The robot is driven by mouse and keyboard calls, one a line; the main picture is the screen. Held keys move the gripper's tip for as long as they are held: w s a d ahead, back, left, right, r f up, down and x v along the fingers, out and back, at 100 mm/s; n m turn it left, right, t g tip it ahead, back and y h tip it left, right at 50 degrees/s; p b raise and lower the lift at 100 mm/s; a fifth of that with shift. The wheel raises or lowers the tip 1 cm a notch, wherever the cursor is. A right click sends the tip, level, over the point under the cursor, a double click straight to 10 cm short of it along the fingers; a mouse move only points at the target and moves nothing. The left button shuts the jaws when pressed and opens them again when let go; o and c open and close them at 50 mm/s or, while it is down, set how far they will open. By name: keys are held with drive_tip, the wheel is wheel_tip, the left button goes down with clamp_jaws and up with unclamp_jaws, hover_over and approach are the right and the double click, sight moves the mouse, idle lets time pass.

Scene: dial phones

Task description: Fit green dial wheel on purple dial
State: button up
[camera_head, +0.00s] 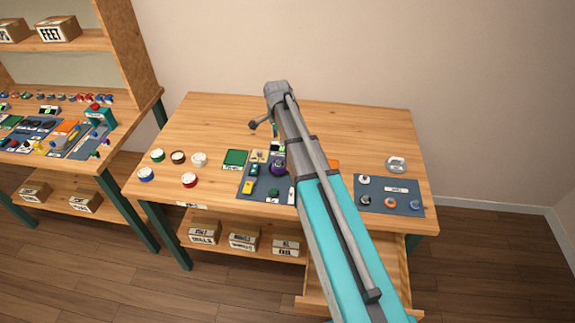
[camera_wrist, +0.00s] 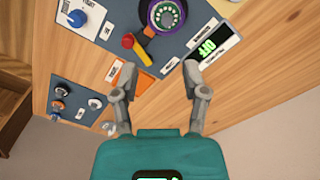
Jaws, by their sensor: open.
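The purple dial (camera_wrist: 180,25) is at the top edge of the wrist view, partly cut off. A dark green ring with pale finger holes (camera_wrist: 162,14) shows inside its purple rim and looks like the green dial wheel. I cannot tell whether it is fully seated. In the head view the purple dial (camera_head: 278,168) stands on the blue-grey mat, just left of my arm. My gripper (camera_wrist: 160,72) is open, with nothing between its fingers. Its fingertips are apart from the dial, below it in the wrist view. In the head view my arm hides most of the gripper.
Near the dial are a red and yellow part (camera_wrist: 140,46), an orange piece (camera_wrist: 136,78) and a display (camera_wrist: 212,46). A second mat (camera_head: 388,187) with small knobs lies right. Round coloured dishes (camera_head: 189,180) stand left. The table's back left is clear.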

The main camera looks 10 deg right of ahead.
drive_tip(key=s+n, duration=1.4)
drive_tip(key=s, duration=0.9)
drive_tip(key=shift+s+a+n, duration=0.25)
drive_tip(key=shift+n, duration=0.05)
